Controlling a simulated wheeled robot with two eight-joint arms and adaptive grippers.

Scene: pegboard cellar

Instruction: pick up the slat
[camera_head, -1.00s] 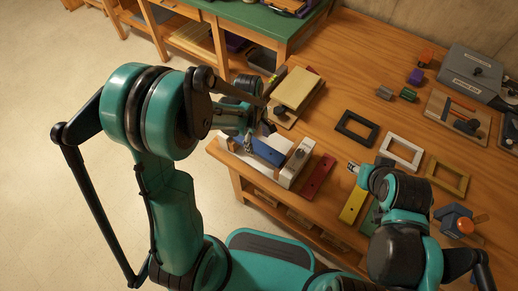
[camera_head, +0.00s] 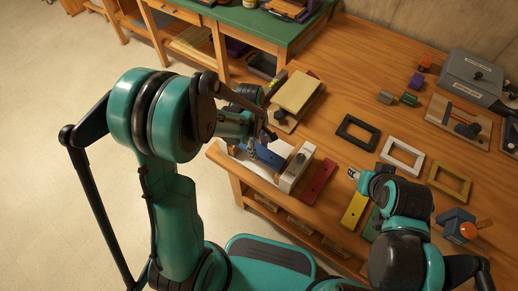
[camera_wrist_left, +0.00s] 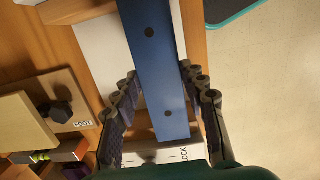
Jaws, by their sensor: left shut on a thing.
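A blue slat (camera_head: 270,153) with dark holes is at the front edge of the wooden bench, over a white surface. In the left wrist view the slat (camera_wrist_left: 164,70) runs lengthwise between the two fingers of my left gripper (camera_wrist_left: 158,78). In the head view my left gripper (camera_head: 257,145) is at the slat and partly hides it; it is shut on the slat. My right gripper (camera_head: 353,173) hangs over the bench near a yellow slat (camera_head: 354,210); its fingers are too small to read.
A white-and-grey block (camera_head: 296,168) stands close to the blue slat's right end. A red slat (camera_head: 319,182) lies beside it. A wooden board on a stand (camera_head: 297,92) is behind. Black (camera_head: 357,132), white (camera_head: 402,157) and yellow (camera_head: 449,183) frames lie further right.

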